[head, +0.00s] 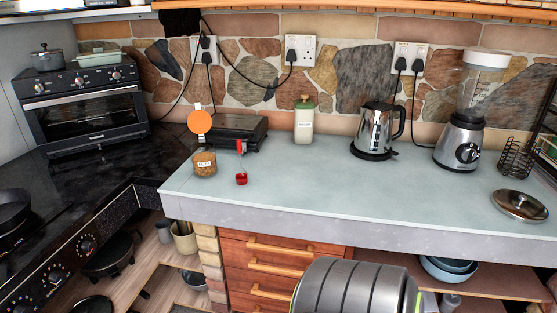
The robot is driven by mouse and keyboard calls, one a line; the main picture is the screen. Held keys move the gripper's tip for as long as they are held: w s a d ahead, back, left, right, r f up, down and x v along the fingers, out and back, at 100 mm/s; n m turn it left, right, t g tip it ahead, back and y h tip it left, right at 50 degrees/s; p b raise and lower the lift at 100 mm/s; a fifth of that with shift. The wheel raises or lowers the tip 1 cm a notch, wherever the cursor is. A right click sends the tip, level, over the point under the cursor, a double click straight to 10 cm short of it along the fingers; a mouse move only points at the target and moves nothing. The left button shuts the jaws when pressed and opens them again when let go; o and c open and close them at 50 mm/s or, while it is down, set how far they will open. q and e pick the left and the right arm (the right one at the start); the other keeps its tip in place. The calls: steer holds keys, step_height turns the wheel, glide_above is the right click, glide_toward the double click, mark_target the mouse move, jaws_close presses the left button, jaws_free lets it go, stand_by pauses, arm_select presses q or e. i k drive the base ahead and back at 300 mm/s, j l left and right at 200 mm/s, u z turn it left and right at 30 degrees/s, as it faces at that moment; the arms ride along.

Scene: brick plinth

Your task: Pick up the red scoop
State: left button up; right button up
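The red scoop (241,179) is small and rests on the pale grey-green countertop (330,187) near its left end. Its bowl is at the bottom and its thin handle points up, with a red part near the top in front of the black appliance. It stands just right of a glass jar (205,164) with brown contents. An orange disc (199,122), which looks like the jar's raised lid, shows above the jar. Neither of my grippers is in view.
A black flat appliance (235,132) stands behind the scoop. A cream-green canister (304,121), a kettle (374,130) and a blender (464,138) stand along the back. A round metal lid (520,204) lies at right. The counter's front middle is clear.

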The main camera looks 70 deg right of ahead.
mark_target(241, 179)
steer(key=z, duration=1.85)
